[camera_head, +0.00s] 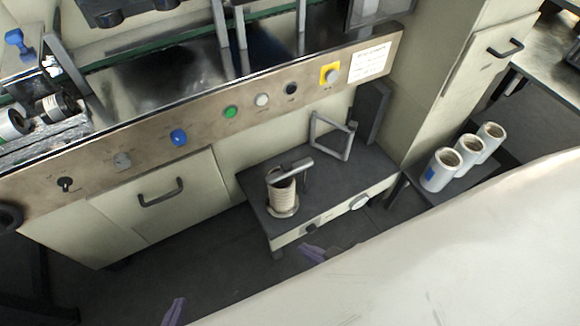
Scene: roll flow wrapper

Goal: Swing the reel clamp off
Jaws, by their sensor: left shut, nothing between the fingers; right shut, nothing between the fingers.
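A pale reel (285,198) stands upright on a dark low platform below the machine's control panel. A grey bar, which looks like the reel clamp (291,170), lies across the top of the reel, with a short post beside it. My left gripper (174,311) shows only as a purple tip at the bottom edge, well below and left of the reel. My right gripper (314,253) shows as purple fingertips just in front of the platform, below the reel and apart from it. Both are shut and empty. My pale body hides most of both arms.
A grey angled frame (332,136) stands at the platform's back. The control panel (210,128) with coloured buttons overhangs behind. Three white rolls (440,170) stand on a side shelf at the right. A drawer (165,205) is at the left.

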